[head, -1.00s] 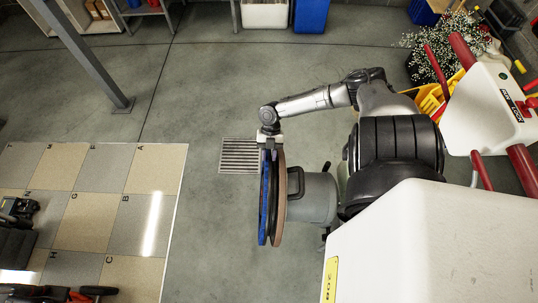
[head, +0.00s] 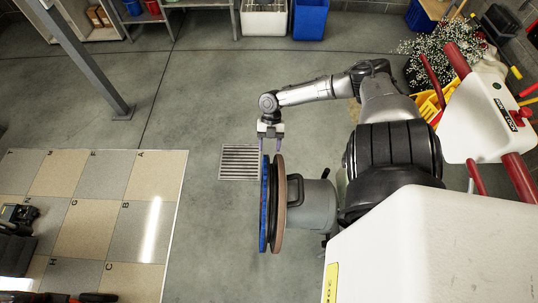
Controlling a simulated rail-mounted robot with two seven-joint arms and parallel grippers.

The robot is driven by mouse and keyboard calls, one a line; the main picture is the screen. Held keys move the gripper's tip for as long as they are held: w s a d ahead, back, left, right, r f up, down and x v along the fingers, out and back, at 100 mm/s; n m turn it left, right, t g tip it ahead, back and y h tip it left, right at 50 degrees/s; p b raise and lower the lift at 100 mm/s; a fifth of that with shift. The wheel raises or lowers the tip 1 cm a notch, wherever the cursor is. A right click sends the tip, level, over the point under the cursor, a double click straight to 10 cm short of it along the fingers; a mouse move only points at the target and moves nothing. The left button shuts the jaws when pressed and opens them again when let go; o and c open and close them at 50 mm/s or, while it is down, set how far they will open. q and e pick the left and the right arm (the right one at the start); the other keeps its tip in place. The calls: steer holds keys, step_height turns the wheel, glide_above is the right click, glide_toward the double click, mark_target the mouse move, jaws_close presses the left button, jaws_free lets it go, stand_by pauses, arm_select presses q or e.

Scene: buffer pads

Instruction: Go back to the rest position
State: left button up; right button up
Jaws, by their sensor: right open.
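A blue buffer pad (head: 265,205) stands on edge in the middle of the head view. It lies against a brown disc (head: 279,205) on the left end of a grey drum (head: 312,207) with a black handle. My right gripper (head: 272,147) is at the top edge of the pad and disc. Its two fingers are spread apart and point down, with nothing held between them. I cannot tell whether the fingertips still straddle the rim or are just clear of it. My left gripper is not in view.
A white machine body with red handles (head: 500,110) stands at the right, with a flowering plant (head: 440,55) behind it. A floor grate (head: 238,162) lies left of the gripper. Bare concrete lies between.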

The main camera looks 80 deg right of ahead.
steer(key=p+v, duration=0.1)
steer(key=v, duration=0.6)
steer(key=shift+s, duration=0.1)
steer(key=shift+a, duration=0.1)
